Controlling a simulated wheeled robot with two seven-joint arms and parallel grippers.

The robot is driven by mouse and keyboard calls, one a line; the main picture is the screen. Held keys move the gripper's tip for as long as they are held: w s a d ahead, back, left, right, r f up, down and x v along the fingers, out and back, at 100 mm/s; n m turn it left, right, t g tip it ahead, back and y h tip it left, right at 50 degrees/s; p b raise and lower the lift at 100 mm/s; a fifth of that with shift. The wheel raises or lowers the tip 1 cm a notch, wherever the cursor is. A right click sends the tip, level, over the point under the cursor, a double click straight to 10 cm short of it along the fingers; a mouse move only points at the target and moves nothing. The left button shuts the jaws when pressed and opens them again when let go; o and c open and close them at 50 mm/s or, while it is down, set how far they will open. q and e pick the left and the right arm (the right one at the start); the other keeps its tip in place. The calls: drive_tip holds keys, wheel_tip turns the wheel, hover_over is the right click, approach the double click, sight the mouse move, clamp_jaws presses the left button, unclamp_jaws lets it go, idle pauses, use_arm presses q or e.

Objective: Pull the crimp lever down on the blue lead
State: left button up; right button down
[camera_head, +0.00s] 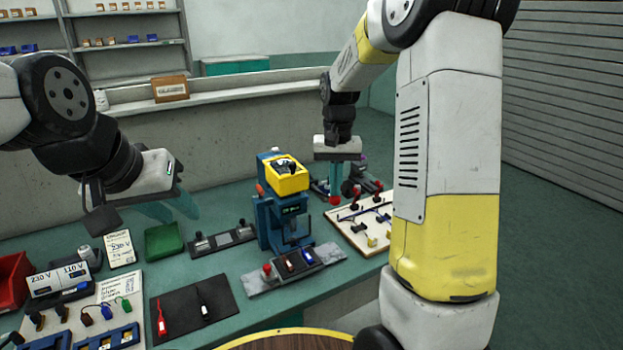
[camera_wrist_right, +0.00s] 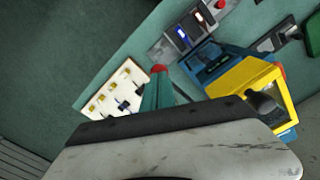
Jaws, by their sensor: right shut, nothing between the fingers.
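The blue crimp press (camera_head: 284,222) with a yellow top (camera_head: 287,178) stands at the middle of the bench. A red ball knob (camera_head: 335,200), which looks like the lever's end, is right of the press; it also shows in the right wrist view (camera_wrist_right: 158,69). My right gripper (camera_head: 337,187) points down with its fingers shut and empty, tips at the knob; whether they touch it I cannot tell. A blue piece (camera_head: 308,256), possibly the blue lead, sits in the grey fixture before the press. My left gripper (camera_head: 172,212) is open and empty at the left.
A green tray (camera_head: 163,241), a dark mat (camera_head: 180,330) with two probes and a red bin (camera_head: 14,280) are left. The grey fixture (camera_head: 262,284) has a red button.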

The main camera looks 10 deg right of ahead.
sight(336, 200)
drive_tip(key=shift+s+d+f, duration=0.1)
drive_tip(key=shift+s+f, duration=0.15)
drive_tip(key=shift+f, duration=0.8)
drive_tip(key=shift+s+f, duration=0.1)
drive_tip(key=shift+f, duration=1.8)
